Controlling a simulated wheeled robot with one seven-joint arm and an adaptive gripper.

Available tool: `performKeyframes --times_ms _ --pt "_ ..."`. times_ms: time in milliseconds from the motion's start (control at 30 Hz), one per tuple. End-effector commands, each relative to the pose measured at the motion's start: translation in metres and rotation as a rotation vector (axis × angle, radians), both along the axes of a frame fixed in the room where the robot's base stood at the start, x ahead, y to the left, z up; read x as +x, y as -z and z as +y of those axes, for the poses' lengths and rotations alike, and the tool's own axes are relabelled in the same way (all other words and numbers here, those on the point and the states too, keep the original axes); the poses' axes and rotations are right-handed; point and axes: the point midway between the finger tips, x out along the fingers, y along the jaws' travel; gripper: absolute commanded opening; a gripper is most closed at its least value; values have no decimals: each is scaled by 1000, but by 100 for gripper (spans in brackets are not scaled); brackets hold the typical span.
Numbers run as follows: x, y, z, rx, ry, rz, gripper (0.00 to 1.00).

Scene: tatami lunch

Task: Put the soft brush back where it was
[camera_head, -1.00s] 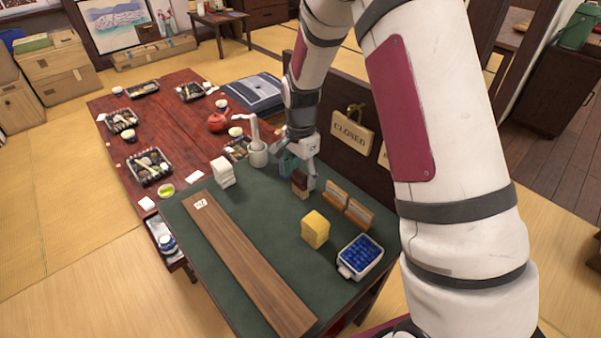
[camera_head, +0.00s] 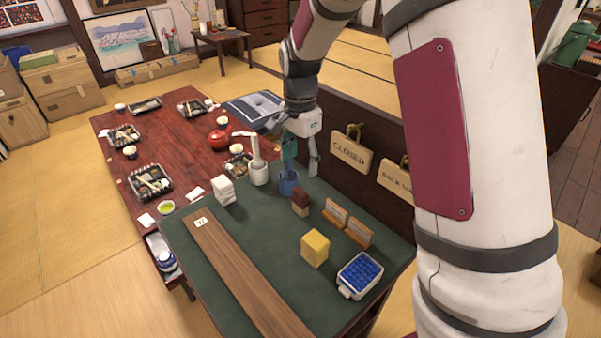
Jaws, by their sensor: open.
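A small block with a dark red-brown top and a paler lower part (camera_head: 300,203), which looks like the soft brush, stands on the green table top (camera_head: 260,245). Its bristles are too small to make out. My gripper (camera_head: 302,167) is open and empty, its fingers pointing down. It is behind and above the block in the picture, apart from it. A blue cup (camera_head: 289,183) stands just behind the block, close below my gripper's left finger.
A white dispenser (camera_head: 258,172) and a white stack (camera_head: 222,191) stand left. Two wooden card holders (camera_head: 347,223), a yellow block (camera_head: 315,248) and a blue-filled tray (camera_head: 360,273) stand right. A long brown board (camera_head: 240,270) lies in front. A dark panel with hanging signs (camera_head: 352,153) edges the back.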

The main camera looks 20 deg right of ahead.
Motion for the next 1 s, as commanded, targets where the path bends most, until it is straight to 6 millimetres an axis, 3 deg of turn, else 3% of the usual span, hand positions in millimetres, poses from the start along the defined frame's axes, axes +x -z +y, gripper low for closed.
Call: performKeyframes --times_ms 300,467,700,1000 --pt "-3 -16 0 1 -9 -2 61" --pt "-25 -47 0 6 -99 -29 61" --pt "-102 -114 -1 3 -378 -96 61" --pt "-212 -155 -2 -42 -741 -174 61"
